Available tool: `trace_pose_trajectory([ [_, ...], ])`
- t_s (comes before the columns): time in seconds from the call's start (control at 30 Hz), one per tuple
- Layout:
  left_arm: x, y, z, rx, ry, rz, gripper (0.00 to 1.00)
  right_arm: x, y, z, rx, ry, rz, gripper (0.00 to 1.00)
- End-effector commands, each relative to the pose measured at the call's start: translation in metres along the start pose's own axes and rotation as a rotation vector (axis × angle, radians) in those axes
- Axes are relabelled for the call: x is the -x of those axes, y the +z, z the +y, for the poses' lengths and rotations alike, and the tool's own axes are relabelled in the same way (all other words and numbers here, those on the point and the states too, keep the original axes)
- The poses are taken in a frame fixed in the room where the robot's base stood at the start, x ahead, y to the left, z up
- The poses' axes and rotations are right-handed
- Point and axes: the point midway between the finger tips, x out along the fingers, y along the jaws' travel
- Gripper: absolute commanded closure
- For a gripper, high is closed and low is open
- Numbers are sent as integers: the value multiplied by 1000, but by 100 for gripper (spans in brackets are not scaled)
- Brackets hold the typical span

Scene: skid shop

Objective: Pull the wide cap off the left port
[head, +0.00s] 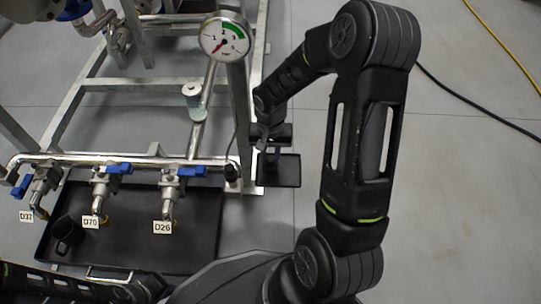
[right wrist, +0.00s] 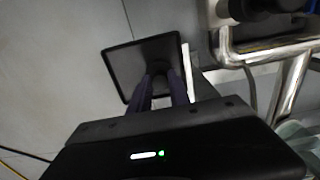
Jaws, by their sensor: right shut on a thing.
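Three tagged ports with blue valve handles hang from the pipe rail. The left port (head: 40,203), tagged D37, is at the far left, and its open end is too small to make out. My right gripper (head: 270,150) is far to the right of it, over a small black tray (head: 291,170). In the right wrist view its fingers (right wrist: 162,88) are shut on a dark piece (right wrist: 158,68), seen against the tray (right wrist: 122,72). I cannot tell for sure whether this is the wide cap.
A pressure gauge (head: 224,37) stands on an upright beside my right arm. Metal frame bars surround the rail. Floor at the right is clear except for a black cable (head: 470,108) and a yellow cable (head: 505,45).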

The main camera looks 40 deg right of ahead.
Motion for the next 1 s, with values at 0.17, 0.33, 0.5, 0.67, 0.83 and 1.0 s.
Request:
trace_pose_trajectory([
  [0.17,-4,0,-1,0,0,0,100,-5,0,0,1,0,0,100],
  [0.33,-6,0,-2,0,0,0,100,-8,0,-1,1,0,0,100],
  [0.5,-6,0,-2,0,0,0,100,-8,0,-1,1,0,0,100],
  [0.67,-6,0,-2,0,0,0,100,-8,0,0,0,0,0,100],
  [0.83,-6,0,-2,0,0,0,100,-8,0,0,0,0,0,67],
  [1.0,-6,0,-2,0,0,0,100,-8,0,0,0,0,0,53],
])
